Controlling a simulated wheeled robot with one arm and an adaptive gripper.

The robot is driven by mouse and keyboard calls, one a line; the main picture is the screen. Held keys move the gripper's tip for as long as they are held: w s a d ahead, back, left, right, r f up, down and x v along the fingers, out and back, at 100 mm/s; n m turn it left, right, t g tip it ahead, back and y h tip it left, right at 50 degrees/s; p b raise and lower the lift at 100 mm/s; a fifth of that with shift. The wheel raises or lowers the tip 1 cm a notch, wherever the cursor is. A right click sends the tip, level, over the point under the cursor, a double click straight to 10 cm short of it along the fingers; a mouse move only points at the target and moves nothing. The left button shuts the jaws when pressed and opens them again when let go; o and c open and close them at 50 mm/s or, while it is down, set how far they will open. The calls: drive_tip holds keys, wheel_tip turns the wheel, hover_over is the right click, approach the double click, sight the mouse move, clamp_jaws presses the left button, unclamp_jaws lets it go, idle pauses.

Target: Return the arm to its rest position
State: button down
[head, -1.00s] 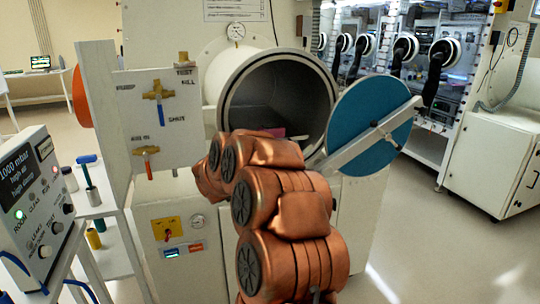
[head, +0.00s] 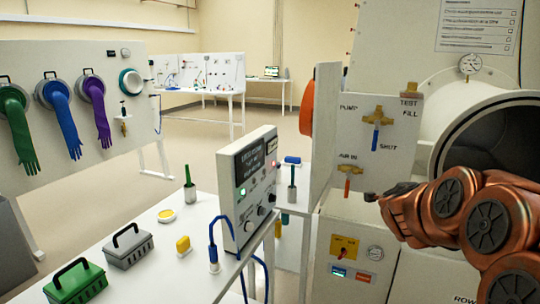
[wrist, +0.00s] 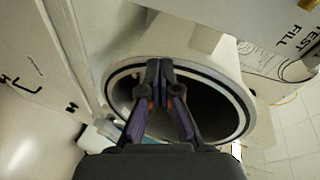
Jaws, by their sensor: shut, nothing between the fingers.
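My gripper (wrist: 160,68) is shut and empty in the wrist view. Its dark fingers meet in front of the round mouth of the antechamber (wrist: 240,98), with no contact visible. In the head view, my copper-coloured arm is bent at the right, in front of the antechamber (head: 450,115) and just right of the valve panel (head: 405,115). I cannot clearly make out the gripper's fingers there. The antechamber's inside is dark and partly hidden by my arm.
A white table (head: 135,275) holds a green toolbox (head: 75,283), a grey toolbox (head: 127,247) and a gauge box (head: 248,185). Gloves hang on a panel (head: 130,75) at the left. Open floor (head: 270,120) lies behind the table.

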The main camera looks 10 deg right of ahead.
drive_tip(key=a+n+t+y+p, duration=0.15)
drive_tip(key=a+n+y, duration=0.55)
drive_tip(key=a, duration=0.8)
drive_tip(key=s+a+f+n+g+y+p, duration=0.1)
drive_tip(key=s+a+f+n+g+y, duration=0.15)
drive_tip(key=s+a+n, duration=0.35)
drive_tip(key=s+a+f+n+g+y, duration=0.1)
drive_tip(key=s+a+n+y, duration=0.2)
drive_tip(key=a, duration=0.5)
drive_tip(key=s+a+f+n+g+p, duration=0.1)
drive_tip(key=s+a+f+n+g, duration=0.15)
drive_tip(key=s, duration=0.65)
drive_tip(key=s+a+f+n+g+p, duration=0.1)
drive_tip(key=s+f+n+g, duration=0.2)
drive_tip(key=s, duration=0.7)
drive_tip(key=s+d+g+h, duration=0.1)
drive_tip(key=s+d+g, duration=0.1)
drive_tip(key=s, duration=0.6)
drive_tip(key=s+d+n+g+h, duration=0.1)
drive_tip(key=s+d+g, duration=0.1)
drive_tip(key=s, duration=0.6)
drive_tip(key=shift+f+g, duration=0.4)
drive_tip(key=shift+g, duration=0.45)
drive_tip(key=shift+s+d+n+h, duration=0.1)
drive_tip(key=shift+n+h, duration=0.15)
